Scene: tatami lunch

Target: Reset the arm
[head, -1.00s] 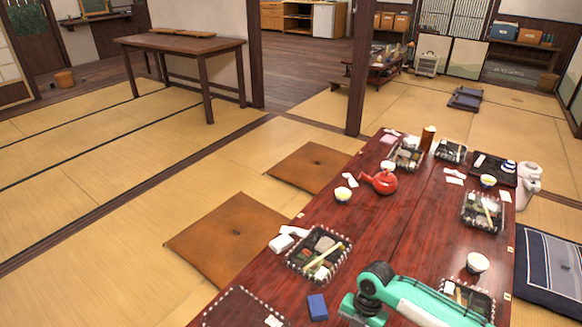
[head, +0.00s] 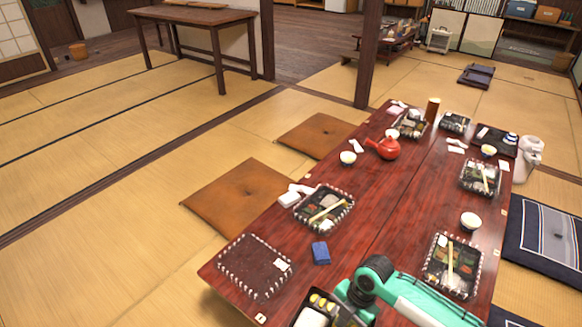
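Bento trays (head: 324,210) with chopsticks, a red teapot (head: 384,148), a blue cloth (head: 321,253) and a white bowl (head: 471,221) stand on the table. Brown cushions (head: 237,195) lie along its left side. The tatami floor (head: 110,180) at left is clear.

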